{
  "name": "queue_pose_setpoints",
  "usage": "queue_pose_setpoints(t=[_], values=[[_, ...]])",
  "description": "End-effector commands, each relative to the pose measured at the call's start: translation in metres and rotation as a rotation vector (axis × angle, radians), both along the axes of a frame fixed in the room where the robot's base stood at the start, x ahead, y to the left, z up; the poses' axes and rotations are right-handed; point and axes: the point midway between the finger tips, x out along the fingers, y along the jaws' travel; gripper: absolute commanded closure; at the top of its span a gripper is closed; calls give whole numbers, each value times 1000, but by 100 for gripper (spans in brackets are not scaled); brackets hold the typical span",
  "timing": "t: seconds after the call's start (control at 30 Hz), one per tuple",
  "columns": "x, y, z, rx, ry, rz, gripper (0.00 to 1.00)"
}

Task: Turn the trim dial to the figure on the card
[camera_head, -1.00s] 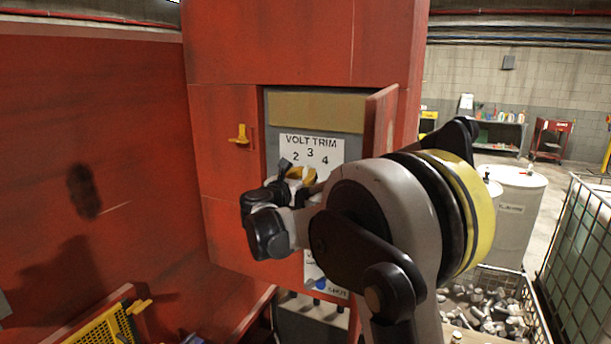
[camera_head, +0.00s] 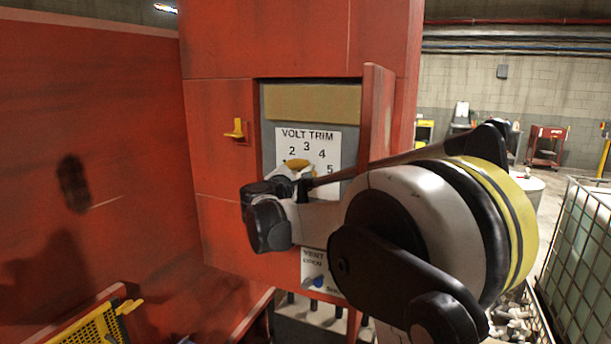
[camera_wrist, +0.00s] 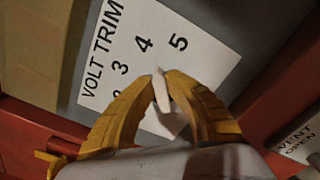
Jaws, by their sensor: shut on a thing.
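The VOLT TRIM plate (camera_head: 318,137) is white and sits in the open recess of a red cabinet, with figures 2 to 5 showing. It also fills the upper middle of the wrist view (camera_wrist: 200,38). My gripper (camera_head: 301,168) is at the plate's lower part and hides most of the dial in the head view. In the wrist view my gripper's yellow fingers (camera_wrist: 160,88) are shut on the white trim dial (camera_wrist: 162,93). The dial's narrow tip appears to point between 4 and 5. I cannot make out a separate card with a figure.
A red door (camera_head: 377,122) stands open at the recess's right edge, close to my arm. A yellow latch (camera_head: 236,130) sticks out at left. A VENT plate (camera_head: 312,262) with a blue knob (camera_head: 318,282) lies below. A caged tank (camera_head: 585,240) stands at right.

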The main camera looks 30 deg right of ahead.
Motion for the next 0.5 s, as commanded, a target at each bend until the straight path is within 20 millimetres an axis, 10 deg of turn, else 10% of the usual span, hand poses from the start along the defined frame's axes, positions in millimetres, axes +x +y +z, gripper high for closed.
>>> queue_pose_setpoints(t=[0.5], values=[[-3,-2,-7,247,-316,0,100]])
